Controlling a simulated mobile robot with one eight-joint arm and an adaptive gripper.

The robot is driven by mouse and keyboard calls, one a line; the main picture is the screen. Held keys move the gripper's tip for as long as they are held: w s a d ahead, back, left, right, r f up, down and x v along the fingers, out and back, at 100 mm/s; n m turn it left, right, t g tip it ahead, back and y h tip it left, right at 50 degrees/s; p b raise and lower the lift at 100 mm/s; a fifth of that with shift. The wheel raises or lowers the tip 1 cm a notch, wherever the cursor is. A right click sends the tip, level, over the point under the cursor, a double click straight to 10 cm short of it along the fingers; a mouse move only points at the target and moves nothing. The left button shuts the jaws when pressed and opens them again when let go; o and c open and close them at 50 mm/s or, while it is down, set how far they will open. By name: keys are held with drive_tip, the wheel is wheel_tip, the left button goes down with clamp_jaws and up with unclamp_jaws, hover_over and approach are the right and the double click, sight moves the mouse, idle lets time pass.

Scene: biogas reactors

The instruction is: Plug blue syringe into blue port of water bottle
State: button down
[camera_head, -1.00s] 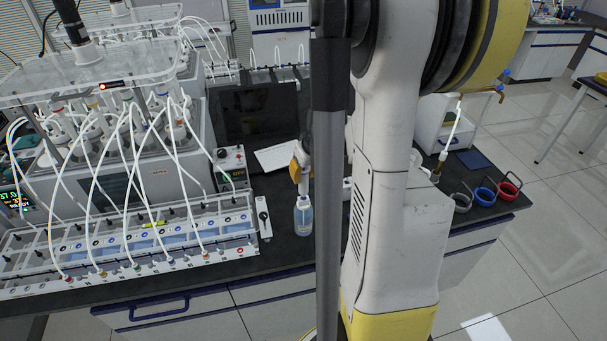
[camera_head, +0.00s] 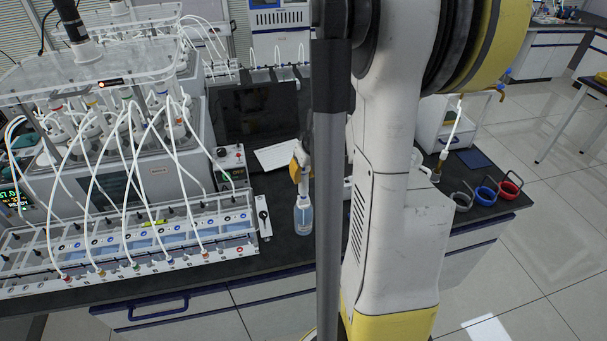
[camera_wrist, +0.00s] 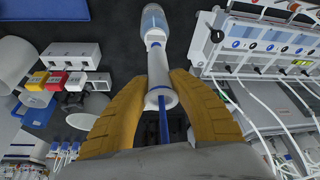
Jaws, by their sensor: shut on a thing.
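The water bottle (camera_head: 303,218) stands on the dark bench, a clear bottle with bluish liquid. It also shows at the top of the wrist view (camera_wrist: 153,22). My gripper (camera_wrist: 162,84) has yellow fingers closed around the syringe (camera_wrist: 158,64), which has a white barrel and a blue plunger rod (camera_wrist: 164,122). The syringe points at the bottle's top and overlaps it in the wrist view; I cannot tell whether its tip is in the port. The blue port itself is hidden. In the head view my gripper (camera_head: 300,165) is just above the bottle.
The reactor rack (camera_head: 130,240) with several white tubes stands left of the bottle. A dark monitor (camera_head: 255,112) and a white sheet (camera_head: 277,156) are behind. Blue (camera_head: 484,195) and red (camera_head: 510,186) ring-shaped items lie on the right bench end.

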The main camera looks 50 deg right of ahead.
drive_tip(key=shift+f+b, duration=0.6)
drive_tip(key=shift+f, duration=0.05)
idle(0.4)
idle(0.4)
drive_tip(key=c, duration=1.1)
unclamp_jaws()
drive_tip(key=shift+c, duration=0.2)
drive_tip(key=shift+r, duration=0.1)
drive_tip(key=v, duration=1.2)
